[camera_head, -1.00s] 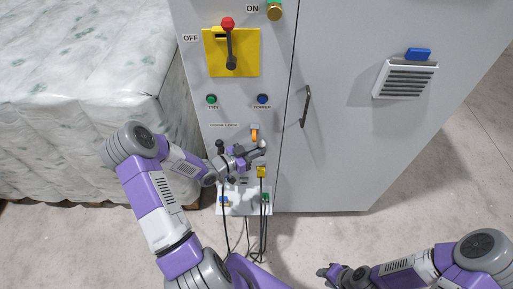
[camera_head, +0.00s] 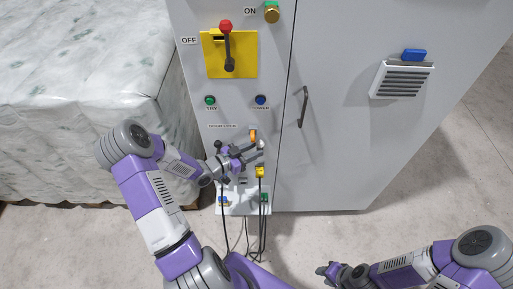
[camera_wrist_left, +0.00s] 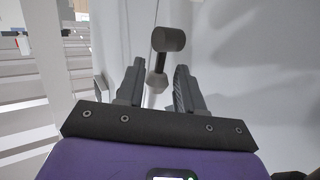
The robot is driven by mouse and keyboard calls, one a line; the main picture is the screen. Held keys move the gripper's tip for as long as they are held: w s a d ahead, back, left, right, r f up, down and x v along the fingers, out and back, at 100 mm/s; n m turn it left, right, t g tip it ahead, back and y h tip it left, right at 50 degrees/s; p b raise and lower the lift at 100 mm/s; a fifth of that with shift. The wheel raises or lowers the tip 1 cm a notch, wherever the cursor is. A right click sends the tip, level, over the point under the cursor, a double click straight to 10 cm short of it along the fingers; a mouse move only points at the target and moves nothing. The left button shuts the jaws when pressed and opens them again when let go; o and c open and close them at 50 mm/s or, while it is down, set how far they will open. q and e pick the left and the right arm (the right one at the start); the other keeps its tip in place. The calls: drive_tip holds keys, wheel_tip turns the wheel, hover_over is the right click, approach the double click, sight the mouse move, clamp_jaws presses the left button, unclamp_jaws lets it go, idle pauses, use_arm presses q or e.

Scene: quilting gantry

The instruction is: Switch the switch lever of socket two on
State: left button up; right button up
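A grey lever with a cylindrical knob (camera_wrist_left: 169,39) stands ahead of my left gripper in the left wrist view. Its lower end shows between the fingers, with gaps on both sides. I cannot tell for certain which socket it belongs to. In the head view my left gripper (camera_head: 259,153) is at the lower front of the grey cabinet (camera_head: 335,150), its fingers spread and empty. A yellow plug (camera_head: 259,172) with a black cable is just below the fingers. My right gripper (camera_head: 327,271) is low over the floor, away from the cabinet.
An orange door-lock part (camera_head: 253,135) is just above my left gripper. Higher up are a green button (camera_head: 210,101), a blue button (camera_head: 260,100) and a red-knobbed main handle (camera_head: 227,45). Black cables hang below. A wrapped stack (camera_head: 75,100) stands left; open floor lies right.

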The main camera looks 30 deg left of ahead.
use_arm(q)
drive_tip(key=p+v, duration=0.1)
drive_tip(key=v, duration=0.4)
drive_tip(key=shift+s+r, duration=0.25)
drive_tip(key=shift+s, duration=0.05)
